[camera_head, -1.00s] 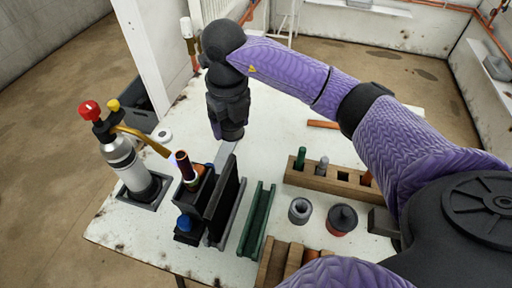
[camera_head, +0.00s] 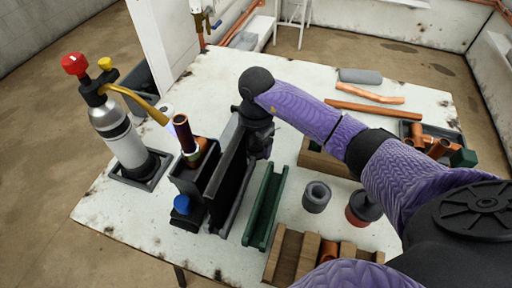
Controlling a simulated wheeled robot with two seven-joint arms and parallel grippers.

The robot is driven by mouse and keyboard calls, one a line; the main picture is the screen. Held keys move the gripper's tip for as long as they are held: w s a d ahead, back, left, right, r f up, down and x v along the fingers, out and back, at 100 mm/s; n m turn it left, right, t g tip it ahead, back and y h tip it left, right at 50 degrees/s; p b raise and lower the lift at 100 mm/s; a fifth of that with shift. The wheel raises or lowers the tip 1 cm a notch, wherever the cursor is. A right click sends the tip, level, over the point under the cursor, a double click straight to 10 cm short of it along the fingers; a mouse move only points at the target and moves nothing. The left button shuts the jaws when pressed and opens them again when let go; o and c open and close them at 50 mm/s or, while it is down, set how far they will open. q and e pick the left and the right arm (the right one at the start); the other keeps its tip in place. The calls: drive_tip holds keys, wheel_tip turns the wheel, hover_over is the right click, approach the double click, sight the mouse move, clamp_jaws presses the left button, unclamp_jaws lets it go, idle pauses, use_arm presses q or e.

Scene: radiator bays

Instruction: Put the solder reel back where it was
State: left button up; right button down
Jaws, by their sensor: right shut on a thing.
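My right gripper (camera_head: 257,143) hangs from the purple right arm, just behind the upright black panel (camera_head: 231,178). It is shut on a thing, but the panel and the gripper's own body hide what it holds. A grey ring-shaped reel (camera_head: 317,197) with a dark hole stands on the table right of the green channel; I cannot tell whether it is the solder reel. A small whitish round thing (camera_head: 168,110) lies behind the torch's brass tube, mostly hidden. My left gripper is not in view.
A gas torch (camera_head: 119,136) stands in a tray at the left, beside a black holder (camera_head: 194,181) with a copper pipe. A green channel (camera_head: 265,205), wooden blocks (camera_head: 290,255) and a red-and-black pot (camera_head: 362,208) crowd the front. Copper pipes (camera_head: 375,108) lie at the back right.

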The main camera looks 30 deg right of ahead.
drive_tip(key=shift+f, duration=0.4)
unclamp_jaws()
use_arm(q)
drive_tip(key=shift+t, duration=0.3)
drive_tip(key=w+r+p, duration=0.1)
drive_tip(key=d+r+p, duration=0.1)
drive_tip(key=p, duration=0.1)
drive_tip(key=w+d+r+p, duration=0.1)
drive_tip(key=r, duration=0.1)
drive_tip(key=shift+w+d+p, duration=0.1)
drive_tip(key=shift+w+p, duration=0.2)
drive_tip(key=shift+p, duration=0.05)
use_arm(e)
wheel_tip(320, 180, up, 12)
